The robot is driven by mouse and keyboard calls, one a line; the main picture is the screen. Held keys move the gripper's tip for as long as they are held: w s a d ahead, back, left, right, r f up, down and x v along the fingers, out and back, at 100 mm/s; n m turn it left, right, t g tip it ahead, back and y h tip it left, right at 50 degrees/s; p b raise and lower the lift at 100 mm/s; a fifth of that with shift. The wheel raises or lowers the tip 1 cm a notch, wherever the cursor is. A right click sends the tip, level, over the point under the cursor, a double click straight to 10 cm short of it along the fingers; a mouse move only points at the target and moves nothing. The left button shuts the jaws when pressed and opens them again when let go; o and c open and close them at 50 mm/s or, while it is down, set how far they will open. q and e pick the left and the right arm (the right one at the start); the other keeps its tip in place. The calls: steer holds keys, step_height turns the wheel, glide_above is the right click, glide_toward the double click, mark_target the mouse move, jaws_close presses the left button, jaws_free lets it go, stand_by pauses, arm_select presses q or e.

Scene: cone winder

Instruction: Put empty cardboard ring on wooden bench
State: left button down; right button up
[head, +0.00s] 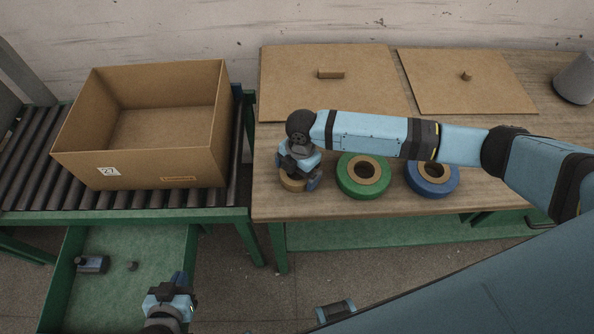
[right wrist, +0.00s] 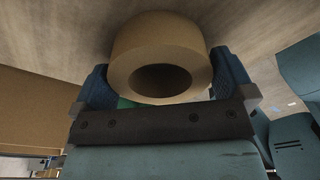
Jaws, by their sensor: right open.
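The empty cardboard ring (head: 292,184) is on the wooden bench (head: 360,212), near its left front edge. My right gripper (head: 299,180) reaches down over it and hides part of it. In the right wrist view the ring (right wrist: 155,38) lies between the two blue fingers (right wrist: 170,85), with its hole facing the camera. These jaws are open, one finger on each side of the ring. My left gripper (head: 180,287) is low in the head view, over the right side of the green bin, away from the bench. Whether its jaws are open is unclear.
A green-wound ring (head: 349,187) and a blue-wound ring (head: 422,190) lie right of the cardboard ring. Two brown boards (head: 290,98) lie behind, and a grey cone (head: 575,80) stands far right. An open carton (head: 140,168) sits on the roller conveyor (head: 225,200).

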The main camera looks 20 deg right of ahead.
step_height(320, 180, up, 12)
steer(key=d, duration=0.1)
steer(key=shift+w+d+f+b, duration=0.15)
steer(key=shift+w+f+b, duration=0.05)
steer(key=shift+w+b, duration=0.2)
stand_by(0.3)
